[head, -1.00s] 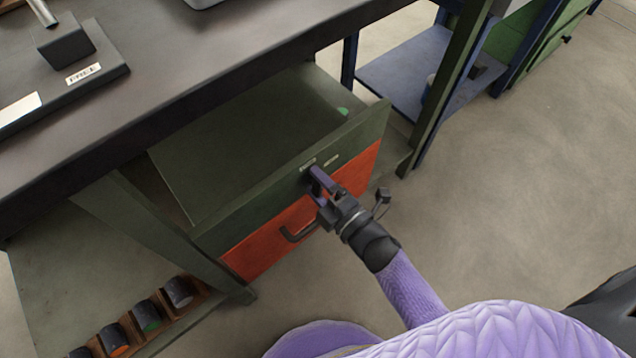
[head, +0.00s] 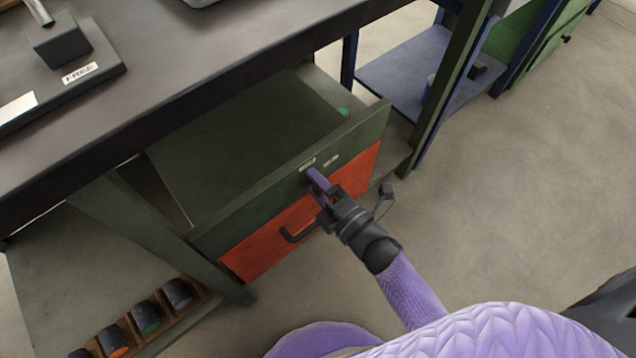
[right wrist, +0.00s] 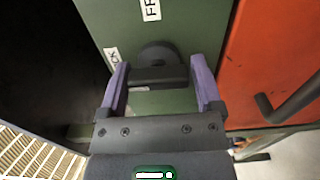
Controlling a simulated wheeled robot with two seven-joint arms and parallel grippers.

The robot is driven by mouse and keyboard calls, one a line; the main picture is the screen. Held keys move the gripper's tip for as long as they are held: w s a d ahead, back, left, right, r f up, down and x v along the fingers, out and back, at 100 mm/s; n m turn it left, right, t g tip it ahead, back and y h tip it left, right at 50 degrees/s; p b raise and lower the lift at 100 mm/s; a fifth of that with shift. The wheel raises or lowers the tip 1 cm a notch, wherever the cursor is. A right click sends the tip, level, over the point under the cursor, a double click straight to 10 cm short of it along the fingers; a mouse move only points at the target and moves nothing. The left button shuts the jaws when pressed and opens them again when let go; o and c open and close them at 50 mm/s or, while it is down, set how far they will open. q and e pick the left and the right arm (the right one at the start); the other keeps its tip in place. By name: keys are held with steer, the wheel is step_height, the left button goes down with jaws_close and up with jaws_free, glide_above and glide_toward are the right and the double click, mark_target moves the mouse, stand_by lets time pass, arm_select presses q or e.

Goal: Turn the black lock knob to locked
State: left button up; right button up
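The black lock knob (right wrist: 158,52) is a round disc with a raised bar on the green front panel, seen in the right wrist view. Its bar lies crosswise between my right gripper's purple fingers (right wrist: 160,85), one at each end. The fingers are spread apart; whether they touch the bar I cannot tell. White labels, both partly cut off or hidden, sit by the knob: one starting "FR" (right wrist: 150,9) and one ending "CK" (right wrist: 112,58). In the head view, my right gripper (head: 315,181) is against the green panel and hides the knob. My left gripper is out of view.
The green front (head: 240,208) belongs to a pulled-out drawer-like unit under the dark bench top (head: 190,75). Below it is a red panel (head: 262,247) with a dark handle (head: 298,235). Several dark cylinders stand in a rack at lower left.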

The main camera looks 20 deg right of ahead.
steer(key=shift+o, duration=0.7)
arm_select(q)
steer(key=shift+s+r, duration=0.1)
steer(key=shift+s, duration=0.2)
arm_select(e)
steer(key=shift+s, duration=0.2)
arm_select(q)
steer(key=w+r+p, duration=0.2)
steer(key=shift+p, duration=0.4)
arm_select(e)
steer(key=v, duration=0.9)
steer(key=shift+s+d, duration=0.15)
steer(key=shift+s, duration=0.05)
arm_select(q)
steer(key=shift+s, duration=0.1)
